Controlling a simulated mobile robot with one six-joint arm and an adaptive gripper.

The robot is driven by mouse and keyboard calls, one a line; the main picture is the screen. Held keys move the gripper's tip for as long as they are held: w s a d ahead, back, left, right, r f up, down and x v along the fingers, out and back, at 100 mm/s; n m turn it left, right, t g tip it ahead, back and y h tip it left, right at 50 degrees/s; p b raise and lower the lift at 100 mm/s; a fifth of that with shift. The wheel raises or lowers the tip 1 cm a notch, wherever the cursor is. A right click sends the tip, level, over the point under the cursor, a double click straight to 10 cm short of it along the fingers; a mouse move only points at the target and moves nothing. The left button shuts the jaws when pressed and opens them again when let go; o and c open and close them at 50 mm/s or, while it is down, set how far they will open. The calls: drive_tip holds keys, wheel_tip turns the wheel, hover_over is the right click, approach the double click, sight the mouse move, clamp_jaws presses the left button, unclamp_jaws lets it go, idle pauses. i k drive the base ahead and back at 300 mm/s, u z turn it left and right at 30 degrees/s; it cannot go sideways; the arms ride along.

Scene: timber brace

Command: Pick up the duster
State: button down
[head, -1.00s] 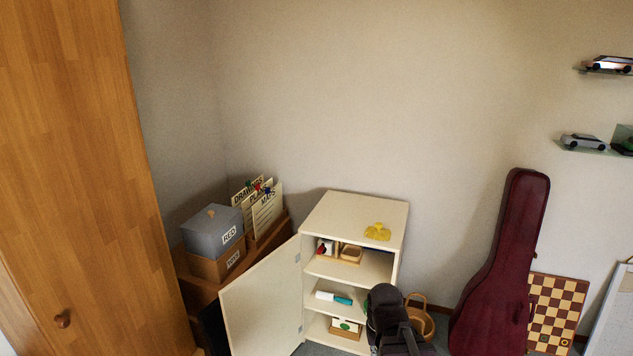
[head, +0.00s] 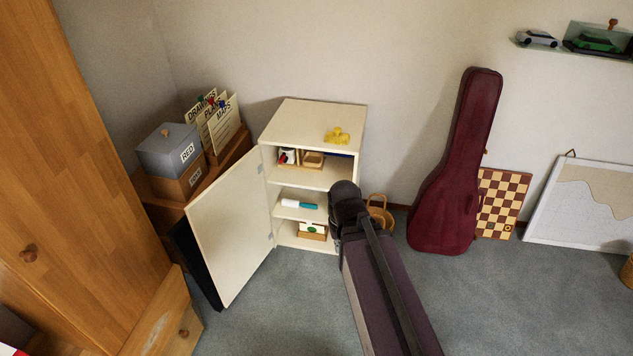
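A crumpled yellow cloth (head: 337,136), which looks like the duster, lies on the top of a cream cabinet (head: 302,115), near its right front edge. Nothing covers it. My dark arm rises from the bottom of the head view and ends in front of the cabinet's lower right side, below and apart from the cloth. My gripper's fingers do not show.
The cabinet door (head: 232,228) stands open to the left. Its shelves hold small boxes and a white-and-teal item (head: 299,204). A wicker basket (head: 381,214) and a dark red guitar case (head: 458,170) stand to the right. Grey carpet (head: 500,295) is clear at the front right.

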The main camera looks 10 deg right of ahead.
sight(338, 137)
drive_tip(key=u, duration=0.15)
drive_tip(key=k, duration=0.55)
drive_tip(key=z, duration=1.15)
drive_tip(key=i, duration=1.5)
